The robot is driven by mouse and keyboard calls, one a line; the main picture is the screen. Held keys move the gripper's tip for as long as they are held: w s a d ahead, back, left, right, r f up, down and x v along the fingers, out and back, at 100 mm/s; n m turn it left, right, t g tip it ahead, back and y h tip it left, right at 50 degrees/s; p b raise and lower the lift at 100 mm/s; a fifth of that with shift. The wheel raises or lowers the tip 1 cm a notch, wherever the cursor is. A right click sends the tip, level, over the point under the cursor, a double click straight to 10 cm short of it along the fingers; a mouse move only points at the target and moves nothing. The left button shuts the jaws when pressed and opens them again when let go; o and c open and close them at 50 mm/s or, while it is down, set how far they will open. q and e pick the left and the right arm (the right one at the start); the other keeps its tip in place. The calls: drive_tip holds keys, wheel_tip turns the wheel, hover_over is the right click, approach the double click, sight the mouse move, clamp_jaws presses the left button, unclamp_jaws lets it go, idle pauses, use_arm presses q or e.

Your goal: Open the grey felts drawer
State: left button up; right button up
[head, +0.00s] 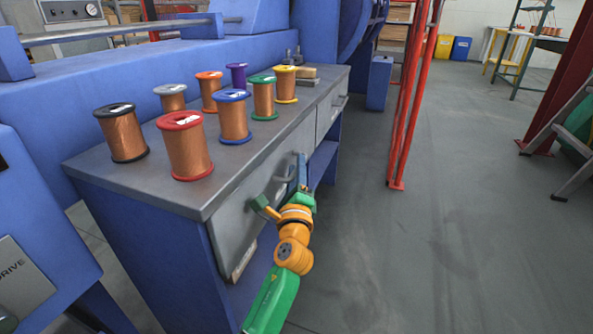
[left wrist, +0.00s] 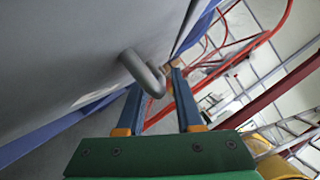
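The grey drawer front (head: 240,212) nearest me is in the side of the metal-topped bench, and it looks closed. Its bar handle (head: 284,182) shows as a bent grey bar in the left wrist view (left wrist: 146,74). My left gripper (head: 281,188) is at this handle with its fingers spread. In the left wrist view the handle's end lies between the fingertips of my left gripper (left wrist: 157,82), closer to the left finger; contact cannot be told. My right gripper is not in view.
Several copper wire spools (head: 188,148) with coloured flanges stand on the bench top (head: 232,168). A second grey drawer (head: 331,110) is farther along the bench. A red frame (head: 407,100) stands to the right.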

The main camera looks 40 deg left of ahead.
use_arm(q)
clamp_jaws()
drive_tip(key=shift+f, duration=0.1)
idle(1.1)
